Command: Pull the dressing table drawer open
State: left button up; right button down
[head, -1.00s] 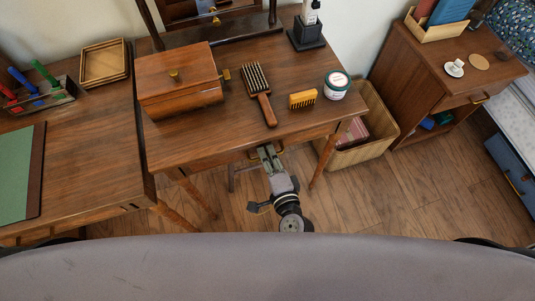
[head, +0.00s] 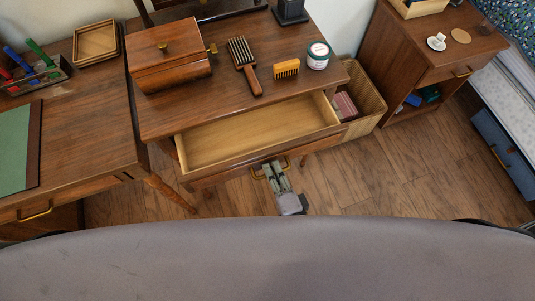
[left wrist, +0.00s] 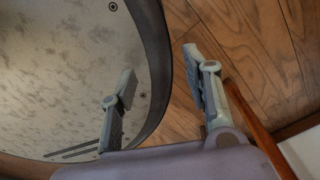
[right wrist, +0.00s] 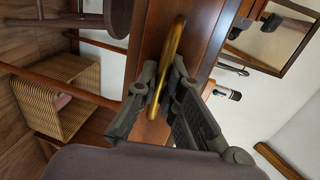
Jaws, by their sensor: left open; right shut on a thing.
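The dressing table (head: 205,112) stands in front of me. Its drawer (head: 255,132) is pulled well out toward me in the head view, and its pale wooden inside looks empty. My right gripper (head: 271,168) is at the drawer's front, shut on the brass handle (head: 257,174). In the right wrist view the handle (right wrist: 174,45) runs between the fingers of the right gripper (right wrist: 160,90). My left gripper (left wrist: 158,85) shows only in the left wrist view, open and empty above the wooden floor, beside my own base.
On the table top are a wooden box (head: 170,62), a hairbrush (head: 243,62), a yellow comb (head: 286,68) and a jar (head: 318,56). A wicker basket (head: 369,92) stands right of the table. A desk (head: 85,130) adjoins on the left. Floor at right is clear.

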pick_arm(q)
jog(key=shift+w+f, duration=0.1)
jog(key=shift+w, duration=0.65)
pick_arm(e)
jog(key=f+v, duration=0.1)
jog(key=v, duration=0.6)
jog(key=shift+s+f, duration=0.3)
jog(key=shift+s, duration=0.25)
jog(key=c, duration=1.7)
grip_release()
jog(key=shift+d, duration=0.15)
pick_arm(q)
jog(key=shift+w, duration=0.1)
pick_arm(e)
jog(key=v, duration=1.2)
